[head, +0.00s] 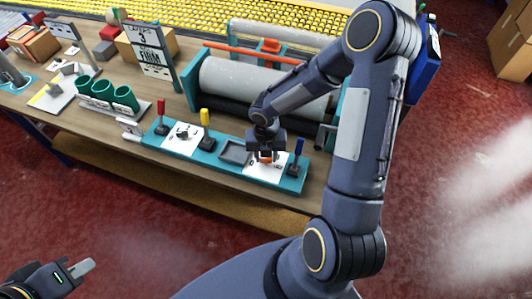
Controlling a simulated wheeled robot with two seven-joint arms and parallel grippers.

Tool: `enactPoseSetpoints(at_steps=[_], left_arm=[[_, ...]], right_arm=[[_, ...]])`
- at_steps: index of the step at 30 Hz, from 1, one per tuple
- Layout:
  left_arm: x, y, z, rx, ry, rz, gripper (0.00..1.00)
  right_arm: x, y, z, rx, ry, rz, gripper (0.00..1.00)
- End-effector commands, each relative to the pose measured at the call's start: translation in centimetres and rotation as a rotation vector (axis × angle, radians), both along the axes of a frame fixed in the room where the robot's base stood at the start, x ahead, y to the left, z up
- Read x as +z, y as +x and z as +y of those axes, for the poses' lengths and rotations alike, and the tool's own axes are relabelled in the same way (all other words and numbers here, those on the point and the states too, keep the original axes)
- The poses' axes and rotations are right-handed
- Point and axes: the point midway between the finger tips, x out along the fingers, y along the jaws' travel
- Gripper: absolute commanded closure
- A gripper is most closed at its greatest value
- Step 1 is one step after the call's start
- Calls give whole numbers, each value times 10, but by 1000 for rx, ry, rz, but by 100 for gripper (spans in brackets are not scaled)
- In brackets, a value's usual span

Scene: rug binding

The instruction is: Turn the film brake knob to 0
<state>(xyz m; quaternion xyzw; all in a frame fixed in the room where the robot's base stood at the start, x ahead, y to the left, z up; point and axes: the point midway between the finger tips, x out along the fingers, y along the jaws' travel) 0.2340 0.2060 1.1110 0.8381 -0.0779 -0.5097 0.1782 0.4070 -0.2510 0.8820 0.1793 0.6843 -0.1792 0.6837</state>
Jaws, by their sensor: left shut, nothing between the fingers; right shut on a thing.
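A teal control panel (215,149) lies along the front of the workbench. A small orange knob (266,157) sits on a white dial plate (262,168) at the panel's right part. My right gripper (266,154) comes down from above and is shut on the orange knob, hiding most of it. The dial's marks and the knob's pointer are too small or covered to read. Another white dial plate (183,138) with a dark knob is at the panel's left part. My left gripper (85,267) is shut and empty at the lower left, away from the bench.
Red (160,109), yellow (205,117) and blue (298,148) handled levers stand on the panel, the blue one close beside my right gripper. A large grey roll (250,85) lies behind. Green cups (103,91) and a sign reading "LAYERS 3 FIRM" (149,50) stand left.

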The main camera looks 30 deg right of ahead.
Motion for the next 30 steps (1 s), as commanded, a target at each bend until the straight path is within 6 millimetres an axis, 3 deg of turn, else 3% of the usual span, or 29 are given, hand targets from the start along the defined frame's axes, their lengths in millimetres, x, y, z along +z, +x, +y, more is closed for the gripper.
enactPoseSetpoints(at_steps=[14,15,19,30], left_arm=[[1,0,0,0,0,0,100],[1,0,0,0,0,0,100],[1,0,0,0,0,0,100],[1,0,0,0,0,0,100]], right_arm=[[1,2,0,16,-2,-5,86],[1,2,0,16,-1,-5,60],[1,1,0,15,-1,-4,43],[7,1,-1,12,-1,-3,42]])
